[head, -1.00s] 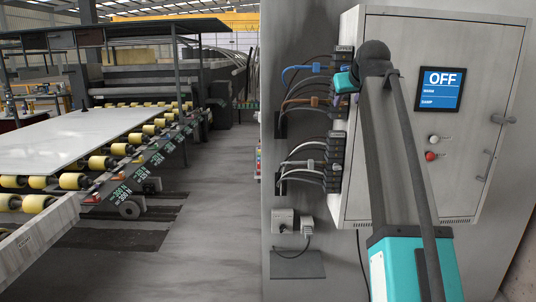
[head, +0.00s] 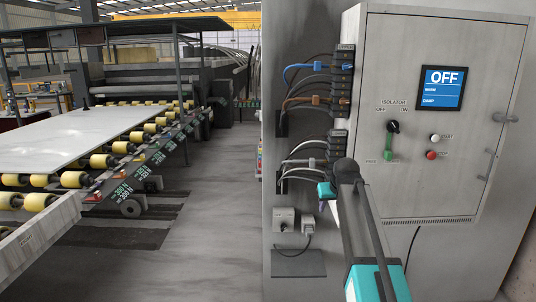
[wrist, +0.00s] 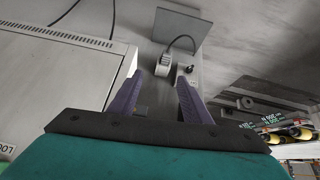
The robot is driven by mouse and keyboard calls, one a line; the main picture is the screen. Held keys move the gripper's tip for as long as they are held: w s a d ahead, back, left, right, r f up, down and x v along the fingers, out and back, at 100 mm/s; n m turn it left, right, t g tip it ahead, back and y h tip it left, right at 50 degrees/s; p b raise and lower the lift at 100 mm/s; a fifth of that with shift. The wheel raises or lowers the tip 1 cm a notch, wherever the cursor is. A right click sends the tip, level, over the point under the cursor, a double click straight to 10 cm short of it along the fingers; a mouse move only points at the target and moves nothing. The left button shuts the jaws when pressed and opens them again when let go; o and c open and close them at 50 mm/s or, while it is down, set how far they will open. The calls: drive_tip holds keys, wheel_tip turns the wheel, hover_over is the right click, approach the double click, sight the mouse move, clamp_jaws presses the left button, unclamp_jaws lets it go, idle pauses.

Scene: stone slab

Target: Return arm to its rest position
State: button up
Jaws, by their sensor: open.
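My arm reaches up from the bottom right of the head view, below the left part of the grey control cabinet (head: 440,190). My gripper (wrist: 160,78) shows in the wrist view with its two purple fingers spread apart and nothing between them. The cabinet's screen (head: 442,88) reads OFF.
Cable terminals (head: 341,75) line the cabinet's left side. Wall sockets (head: 284,221) and a plug with a cable (head: 308,226) sit below, above a grey plate (head: 298,263). A roller conveyor (head: 130,170) carries a pale slab (head: 65,138) at left. The floor between is clear.

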drive_tip(key=s+a+f+g, duration=0.1)
drive_tip(key=s+f+g, duration=0.1)
drive_tip(key=s+f, duration=0.75)
drive_tip(key=s+a+f+g, duration=0.15)
drive_tip(key=s+f, duration=0.25)
drive_tip(key=f, duration=1.1)
drive_tip(key=s+a+f+g, duration=0.1)
drive_tip(key=s+f+g, duration=0.2)
drive_tip(key=s+f, duration=0.7)
drive_tip(key=s+f+g, duration=0.2)
drive_tip(key=s+f, duration=0.5)
drive_tip(key=s, duration=0.4)
drive_tip(key=s+a+f+g, duration=0.1)
drive_tip(key=s+f+g, duration=0.1)
drive_tip(key=s+f, duration=0.6)
drive_tip(key=s+a+f+g, duration=0.1)
drive_tip(key=s+f, duration=0.6)
drive_tip(key=s, duration=0.8)
drive_tip(key=shift+a+f+m+g, duration=0.25)
drive_tip(key=shift+f+m+g, duration=0.15)
drive_tip(key=shift+g, duration=0.15)
